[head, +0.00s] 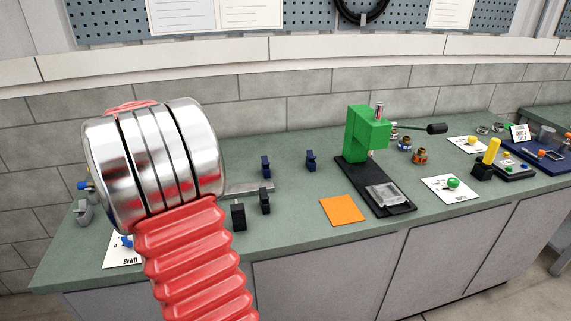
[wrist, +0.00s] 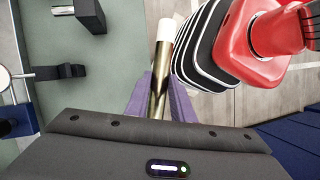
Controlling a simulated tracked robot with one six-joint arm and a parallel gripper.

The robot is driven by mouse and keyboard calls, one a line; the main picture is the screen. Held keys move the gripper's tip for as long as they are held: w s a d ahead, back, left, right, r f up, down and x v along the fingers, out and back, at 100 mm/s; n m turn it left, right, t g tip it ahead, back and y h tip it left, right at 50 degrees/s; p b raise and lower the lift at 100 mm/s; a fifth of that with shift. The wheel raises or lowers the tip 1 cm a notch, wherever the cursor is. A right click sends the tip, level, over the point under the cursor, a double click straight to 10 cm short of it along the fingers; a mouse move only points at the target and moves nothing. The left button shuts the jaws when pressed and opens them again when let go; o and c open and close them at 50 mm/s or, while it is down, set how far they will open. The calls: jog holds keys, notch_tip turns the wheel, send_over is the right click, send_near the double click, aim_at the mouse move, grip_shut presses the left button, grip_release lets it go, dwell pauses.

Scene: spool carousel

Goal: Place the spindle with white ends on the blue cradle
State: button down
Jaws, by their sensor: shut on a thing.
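The spindle with white ends (wrist: 159,85) is in my gripper (wrist: 161,90) in the wrist view. It has a brass-coloured shaft, and one white end (wrist: 166,30) sticks out past the purple fingers. Its other end is hidden by the gripper body. The fingers are shut on the shaft. In the head view the gripper and spindle are hidden behind my arm. The blue cradle appears to be two small blue supports, a left one (head: 265,166) and a right one (head: 311,160), standing apart on the bench with nothing across them.
Two black supports (head: 238,214) stand nearer the bench's front edge. An orange square (head: 342,210) lies to their right, beside a green press (head: 367,130) on a dark base. White cards (head: 449,190) and small parts fill the right side. A tiled wall (head: 270,85) is behind.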

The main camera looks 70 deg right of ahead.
jog(key=w+a+f+m, duration=0.1)
jog(key=w+a+f, duration=0.2)
jog(key=w+a, duration=0.4)
jog(key=w+a+f+m+y, duration=0.1)
jog(key=w+a+f, duration=0.2)
jog(key=w+a, duration=0.5)
jog(key=w+a+f+m, duration=0.2)
jog(key=w+a, duration=0.6)
jog(key=a, duration=0.9)
jog(key=shift+w+a+f+y, duration=0.2)
jog(key=shift+a+f+y, duration=0.2)
jog(key=shift+f, duration=0.35)
